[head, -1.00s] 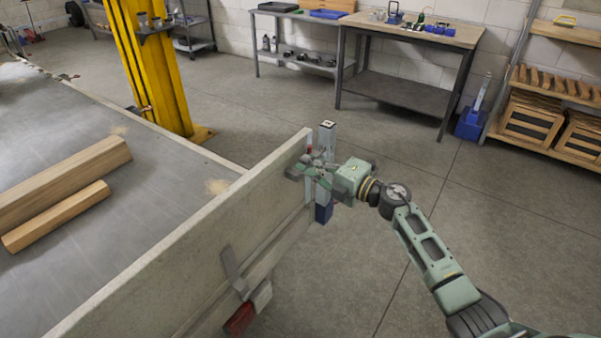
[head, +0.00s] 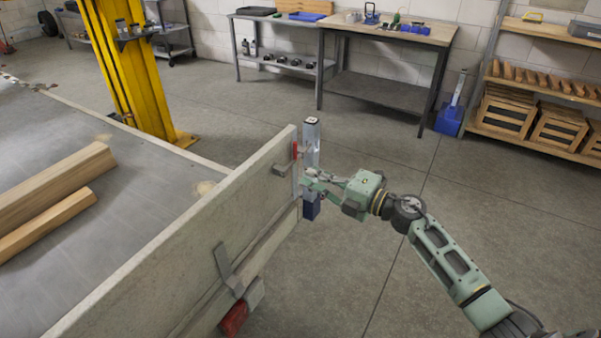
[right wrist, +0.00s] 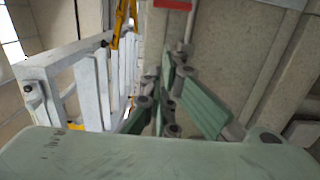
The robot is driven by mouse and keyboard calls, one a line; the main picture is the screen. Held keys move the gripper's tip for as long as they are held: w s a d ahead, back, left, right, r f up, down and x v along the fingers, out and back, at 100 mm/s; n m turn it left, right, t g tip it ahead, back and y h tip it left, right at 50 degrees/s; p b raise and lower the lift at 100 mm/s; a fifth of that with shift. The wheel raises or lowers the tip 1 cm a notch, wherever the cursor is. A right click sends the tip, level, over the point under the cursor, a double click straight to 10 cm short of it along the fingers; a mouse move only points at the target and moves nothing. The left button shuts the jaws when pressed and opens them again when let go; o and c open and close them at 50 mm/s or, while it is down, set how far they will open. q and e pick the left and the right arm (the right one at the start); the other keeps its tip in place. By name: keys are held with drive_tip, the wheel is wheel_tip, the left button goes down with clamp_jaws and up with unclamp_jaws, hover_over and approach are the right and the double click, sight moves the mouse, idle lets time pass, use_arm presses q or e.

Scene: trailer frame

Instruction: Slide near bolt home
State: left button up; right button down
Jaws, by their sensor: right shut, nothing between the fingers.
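The grey tailgate panel (head: 215,225) of the trailer stands upright at the end of the bed. A second grey latch piece (head: 228,268) is on the panel nearer to me. My right gripper (head: 310,183) is shut and empty, beside the post just right of the panel's end. Its green fingers show in the right wrist view (right wrist: 165,98). I cannot tell whether it touches anything. My left gripper is out of view.
Wooden beams (head: 55,185) lie on the trailer bed (head: 130,165). A yellow column (head: 125,75) stands behind it. A workbench (head: 385,32) and a shelf (head: 545,80) with crates line the back.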

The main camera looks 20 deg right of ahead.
drive_tip(key=v, duration=0.2)
drive_tip(key=shift+s+d+r, duration=0.1)
drive_tip(key=shift+s+d, duration=0.05)
drive_tip(key=shift+s, duration=0.25)
